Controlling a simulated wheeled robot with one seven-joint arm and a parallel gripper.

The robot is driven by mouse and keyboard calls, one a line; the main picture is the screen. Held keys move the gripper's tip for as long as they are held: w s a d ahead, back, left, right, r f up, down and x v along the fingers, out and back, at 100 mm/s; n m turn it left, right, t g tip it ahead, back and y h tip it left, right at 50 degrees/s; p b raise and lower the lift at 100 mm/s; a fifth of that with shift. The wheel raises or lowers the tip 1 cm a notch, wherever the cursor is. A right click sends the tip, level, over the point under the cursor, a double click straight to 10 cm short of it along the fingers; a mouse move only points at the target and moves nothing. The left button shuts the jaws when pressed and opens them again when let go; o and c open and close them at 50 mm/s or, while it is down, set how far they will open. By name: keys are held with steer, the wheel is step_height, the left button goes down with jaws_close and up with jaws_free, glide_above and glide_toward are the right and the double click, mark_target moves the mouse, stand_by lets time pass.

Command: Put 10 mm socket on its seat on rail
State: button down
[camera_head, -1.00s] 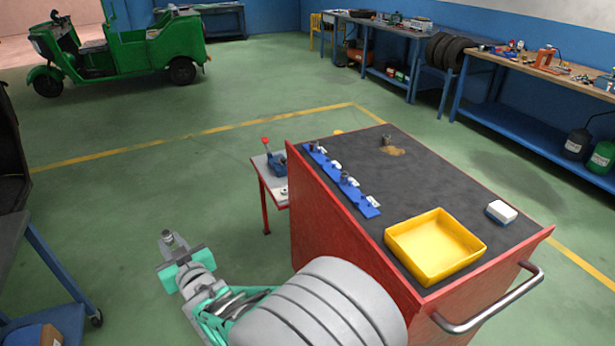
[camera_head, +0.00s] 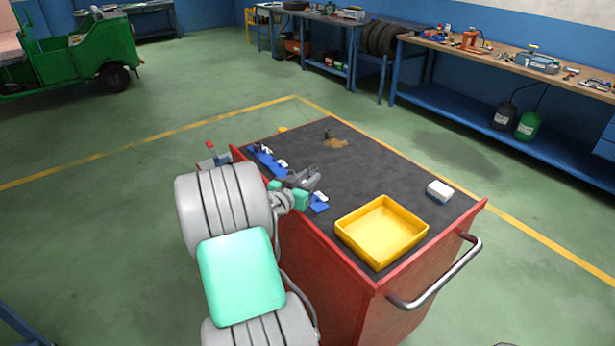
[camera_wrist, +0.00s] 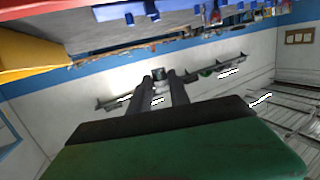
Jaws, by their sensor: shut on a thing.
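The blue rail (camera_head: 320,206) lies along the left edge of the cart top, with white labels beside its seats. My gripper (camera_head: 308,179) is over the rail's near half and hides part of it. In the wrist view, my gripper (camera_wrist: 164,84) is shut on a small grey socket (camera_wrist: 158,73) held between its fingertips. The rail (camera_wrist: 125,12) shows at the top of that view, apart from the held socket. A dark socket stands on the rail's far half. The size marking of the held socket cannot be read.
The red cart (camera_head: 335,285) has a dark top. A yellow tray (camera_head: 381,233), a white box (camera_head: 439,191) and a dark cylindrical piece (camera_head: 328,134) by a brown stain (camera_head: 336,143) are on it. The middle of the top is clear.

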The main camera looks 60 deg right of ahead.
steer(key=shift+f+b, duration=1.7)
steer(key=shift+f, duration=1.05)
steer(key=shift+f+b, duration=0.25)
steer(key=shift+b, duration=0.1)
steer(key=shift+a+r+b, duration=0.1)
steer(key=shift+a+b, duration=0.2)
steer(key=shift+b, duration=0.05)
steer(key=shift+b, duration=0.75)
steer(key=shift+f+b, duration=0.75)
steer(key=shift+b, duration=0.5)
